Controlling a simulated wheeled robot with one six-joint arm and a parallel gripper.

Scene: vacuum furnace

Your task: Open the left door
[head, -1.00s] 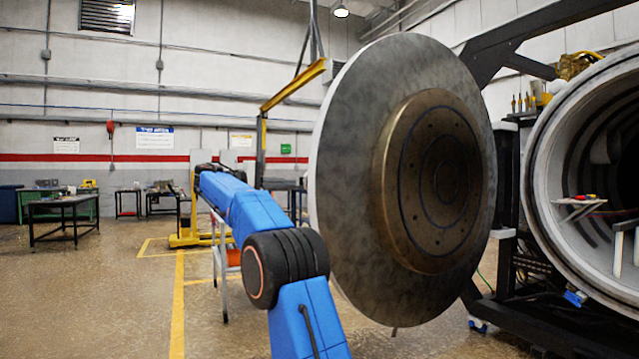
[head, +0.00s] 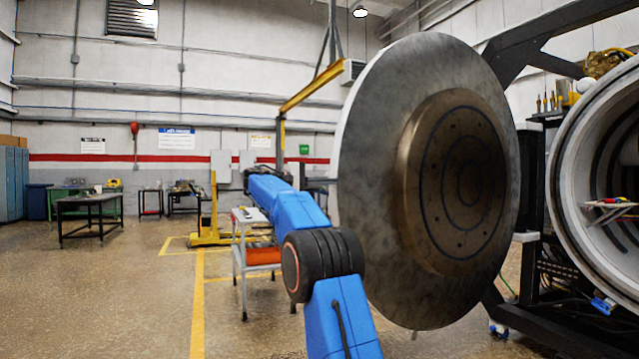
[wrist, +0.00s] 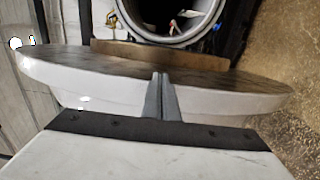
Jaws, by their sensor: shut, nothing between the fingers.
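The left door, a large round grey disc (head: 385,130) with a raised brown inner plate (head: 470,190), stands swung wide of the furnace opening (head: 568,190) in the head view. Its inner face is turned toward the head camera. My blue arm reaches along the door's left side, and its gripper end is largely hidden near the door's far rim. In the wrist view, my gripper (wrist: 161,76) is shut and empty. Its fingers overlap the door's pale rim (wrist: 225,97); I cannot tell whether they touch it. The furnace opening shows beyond the door in the wrist view.
A cart (head: 243,250) with a red-orange bin stands left of the door, behind my arm. A yellow hoist (head: 213,215) and dark tables (head: 88,207) stand farther back. The floor at left is open. A black furnace frame (head: 545,325) stands at right.

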